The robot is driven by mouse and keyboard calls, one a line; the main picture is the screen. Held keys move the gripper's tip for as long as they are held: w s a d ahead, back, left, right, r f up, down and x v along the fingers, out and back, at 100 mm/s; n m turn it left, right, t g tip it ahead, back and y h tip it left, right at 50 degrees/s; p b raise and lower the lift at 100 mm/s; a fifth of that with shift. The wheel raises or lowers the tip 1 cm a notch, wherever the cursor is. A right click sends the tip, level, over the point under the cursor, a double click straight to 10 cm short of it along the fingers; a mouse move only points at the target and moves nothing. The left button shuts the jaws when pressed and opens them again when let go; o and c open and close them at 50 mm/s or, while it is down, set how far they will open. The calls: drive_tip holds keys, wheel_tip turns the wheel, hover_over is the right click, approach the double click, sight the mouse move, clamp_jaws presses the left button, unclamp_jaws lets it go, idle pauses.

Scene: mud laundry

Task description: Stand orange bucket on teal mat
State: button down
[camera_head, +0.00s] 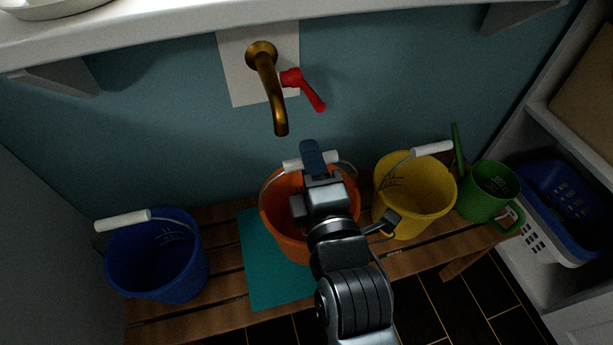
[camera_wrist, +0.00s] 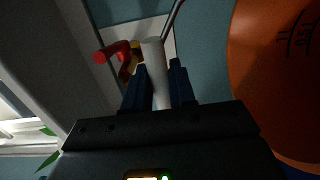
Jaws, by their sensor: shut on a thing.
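The orange bucket (camera_head: 281,224) appears upright over the right part of the teal mat (camera_head: 262,280). My arm hides part of the bucket and the mat's right side. I cannot tell whether its base touches the mat. My gripper (camera_head: 313,158) is above the bucket, shut on the white grip of its raised wire handle. In the wrist view the white grip (camera_wrist: 156,70) lies between the blue fingers of my gripper (camera_wrist: 159,88). The orange bucket (camera_wrist: 270,75) fills the right side there.
The slatted wooden bench (camera_head: 225,258) also holds a blue bucket (camera_head: 157,265) at left, a yellow bucket (camera_head: 432,205) close at right, and a green watering can (camera_head: 487,202). A brass tap (camera_head: 270,88) with a red lever (camera_head: 304,90) juts from the wall above the bench.

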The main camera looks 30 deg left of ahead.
drive_tip(key=shift+w+a+f+b, duration=0.2)
drive_tip(key=shift+a+f+b, duration=0.05)
drive_tip(key=shift+f, duration=0.6)
drive_tip(key=shift+w+a+f+b, duration=0.15)
drive_tip(key=shift+a+f+b, duration=0.05)
drive_tip(key=shift+f, duration=0.6)
drive_tip(key=shift+w+a+f+b, duration=0.2)
drive_tip(key=shift+a+f+b, duration=0.05)
drive_tip(key=shift+f, duration=0.75)
drive_tip(key=c, duration=0.9)
unclamp_jaws()
